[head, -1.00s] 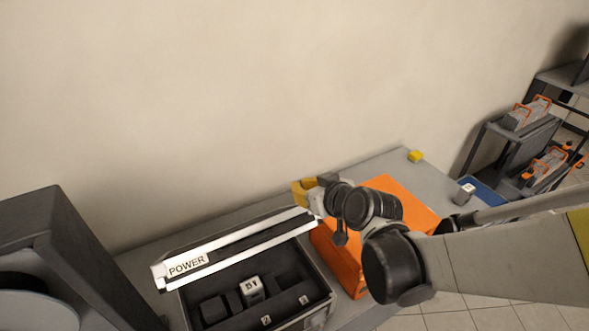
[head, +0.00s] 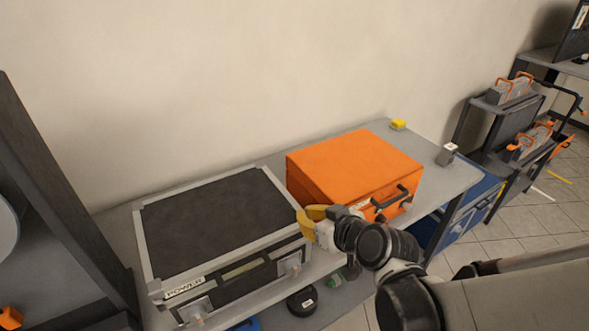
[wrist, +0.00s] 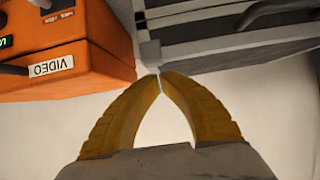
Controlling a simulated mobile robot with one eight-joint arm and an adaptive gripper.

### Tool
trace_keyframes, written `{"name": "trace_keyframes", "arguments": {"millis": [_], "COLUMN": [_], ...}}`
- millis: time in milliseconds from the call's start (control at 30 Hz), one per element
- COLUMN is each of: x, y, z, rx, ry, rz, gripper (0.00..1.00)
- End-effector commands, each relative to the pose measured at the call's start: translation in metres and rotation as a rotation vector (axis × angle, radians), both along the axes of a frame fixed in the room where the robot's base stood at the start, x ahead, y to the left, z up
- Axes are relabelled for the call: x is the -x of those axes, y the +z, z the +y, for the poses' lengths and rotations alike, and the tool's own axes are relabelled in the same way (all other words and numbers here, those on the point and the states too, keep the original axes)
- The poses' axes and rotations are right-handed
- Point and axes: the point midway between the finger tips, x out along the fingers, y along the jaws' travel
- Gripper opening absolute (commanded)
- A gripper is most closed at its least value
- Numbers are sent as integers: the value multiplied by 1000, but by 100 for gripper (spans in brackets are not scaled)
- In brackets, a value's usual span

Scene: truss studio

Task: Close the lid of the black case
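The black case (head: 215,222) with silver edges stands on the left part of the grey table in the head view. Its lid is down flat on the body, and the POWER label and handle show on the front. In the wrist view its silver front corner (wrist: 149,52) shows just past the fingertips. My gripper (head: 303,222) is at the case's front right corner, its yellow fingers close beside it; I cannot tell whether they touch. In the wrist view the gripper's fingertips (wrist: 160,77) meet and hold nothing.
An orange case (head: 350,165) stands right of the black case, close to my gripper; its VIDEO label shows in the wrist view. A grey block (head: 447,155) and a yellow block (head: 398,125) lie on the table's right end. A lower shelf holds a dark round thing (head: 302,302).

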Motion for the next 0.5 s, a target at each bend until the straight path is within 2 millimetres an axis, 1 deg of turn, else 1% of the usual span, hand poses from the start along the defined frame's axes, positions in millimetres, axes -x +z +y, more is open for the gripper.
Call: {"name": "trace_keyframes", "arguments": {"millis": [33, 200, 300, 500], "x": [2, 5, 7, 7], "y": [-12, -25, -30, -32], "z": [-1, -3, -3, -4], "rx": [0, 1, 0, 0], "ry": [0, 1, 0, 0], "rz": [0, 0, 0, 0], "gripper": [0, 0, 0, 0]}}
